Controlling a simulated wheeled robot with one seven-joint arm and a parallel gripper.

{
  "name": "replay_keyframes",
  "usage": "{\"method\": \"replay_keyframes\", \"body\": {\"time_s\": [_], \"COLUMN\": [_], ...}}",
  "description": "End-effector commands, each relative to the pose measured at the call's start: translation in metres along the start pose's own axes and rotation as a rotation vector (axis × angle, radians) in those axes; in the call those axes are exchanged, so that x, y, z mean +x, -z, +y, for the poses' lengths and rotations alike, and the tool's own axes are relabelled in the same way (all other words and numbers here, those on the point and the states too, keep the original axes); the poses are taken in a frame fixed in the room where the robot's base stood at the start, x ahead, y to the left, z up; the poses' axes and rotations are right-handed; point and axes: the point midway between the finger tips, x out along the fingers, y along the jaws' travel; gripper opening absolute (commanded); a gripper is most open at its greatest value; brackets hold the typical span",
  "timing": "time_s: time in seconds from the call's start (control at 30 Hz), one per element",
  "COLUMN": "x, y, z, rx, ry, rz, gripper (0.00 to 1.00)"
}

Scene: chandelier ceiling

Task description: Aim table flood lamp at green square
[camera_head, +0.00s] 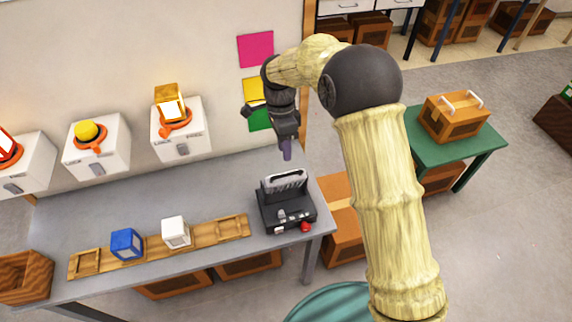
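The table flood lamp (286,184) has a grey finned head on a black base (287,212) with small controls and a red knob at its front. It stands at the right end of the grey workbench. The green square (259,121) is on the wall behind, lowest of three coloured squares and partly hidden by my gripper. My gripper (287,152) points down just above and behind the lamp head, seemingly apart from it. Its fingers appear as one narrow purple-grey tip, so their opening cannot be told. Where the lamp's beam falls cannot be told.
Pink (256,49) and yellow (253,90) squares are above the green one. White wall boxes (180,128) with orange mounts line the wall at left. A wooden rack (205,233) holds a blue cube (127,244) and a white cube (176,232). A green table (473,150) stands right.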

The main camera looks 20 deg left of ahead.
Motion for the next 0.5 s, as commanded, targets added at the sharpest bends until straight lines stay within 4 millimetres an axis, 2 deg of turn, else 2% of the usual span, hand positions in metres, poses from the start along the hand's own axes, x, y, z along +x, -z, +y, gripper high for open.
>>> {"method": "replay_keyframes", "body": {"time_s": [0.3, 0.5], "x": [0.054, 0.073], "y": [0.0, 0.001], "z": [0.001, 0.0], "rx": [-0.001, 0.001], "ry": [-0.004, 0.0], "rz": [0.0, 0.0], "gripper": [0.33, 0.33]}}
